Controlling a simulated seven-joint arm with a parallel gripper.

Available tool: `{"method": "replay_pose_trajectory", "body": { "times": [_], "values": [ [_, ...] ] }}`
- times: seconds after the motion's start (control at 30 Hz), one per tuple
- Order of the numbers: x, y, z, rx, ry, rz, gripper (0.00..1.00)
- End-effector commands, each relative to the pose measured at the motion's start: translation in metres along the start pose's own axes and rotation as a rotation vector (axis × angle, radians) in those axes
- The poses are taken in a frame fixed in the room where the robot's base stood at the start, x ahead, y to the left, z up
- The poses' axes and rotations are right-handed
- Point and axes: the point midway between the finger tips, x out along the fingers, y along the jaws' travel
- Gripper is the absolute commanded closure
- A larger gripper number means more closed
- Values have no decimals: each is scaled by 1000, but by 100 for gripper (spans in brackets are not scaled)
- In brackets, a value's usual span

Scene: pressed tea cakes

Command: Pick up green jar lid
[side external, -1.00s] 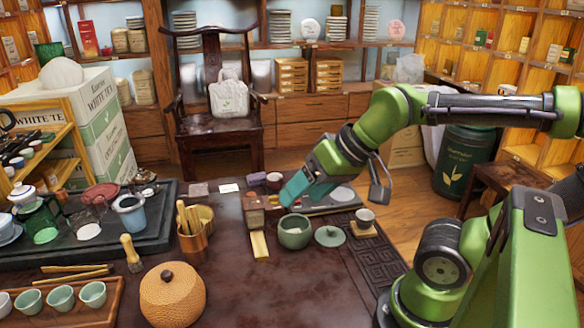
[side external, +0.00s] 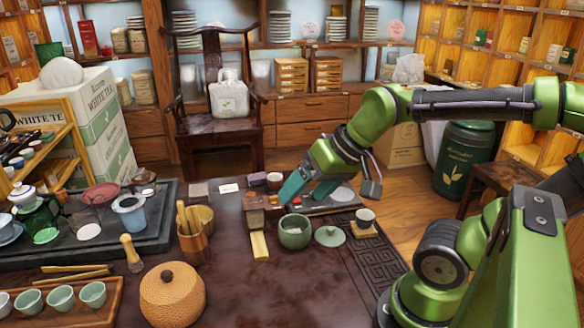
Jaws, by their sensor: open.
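The green jar lid (side external: 330,236) lies flat on the dark table, with a small knob on top. It is just right of the open green jar (side external: 294,232). My gripper (side external: 291,198) is above and behind the jar, pointing down and to the left. It is up and left of the lid in the picture and apart from it. The gripper is open, and I see nothing held in it. Its fingertips are small and partly merge with the items behind the jar.
A small cup (side external: 365,218) on a coaster stands right of the lid. A yellow block (side external: 260,246) and a wooden box (side external: 254,214) are left of the jar. A woven lidded pot (side external: 172,294) stands in front. The table in front of the lid is clear.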

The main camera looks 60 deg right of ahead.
Motion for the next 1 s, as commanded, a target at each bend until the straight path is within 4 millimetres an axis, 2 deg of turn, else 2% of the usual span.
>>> {"method": "replay_pose_trajectory", "body": {
  "times": [0.2,0.4,0.5,0.6,0.67,0.77,1.0],
  "values": [
    [31,78,-42,111,-171,213,19],
    [43,152,-60,94,-366,337,19],
    [42,172,-65,41,-443,361,19],
    [37,172,-66,-28,-467,357,19],
    [41,173,-62,-40,-478,352,19],
    [54,178,-55,-43,-481,349,19],
    [98,196,-32,-41,-481,350,19]
  ]
}}
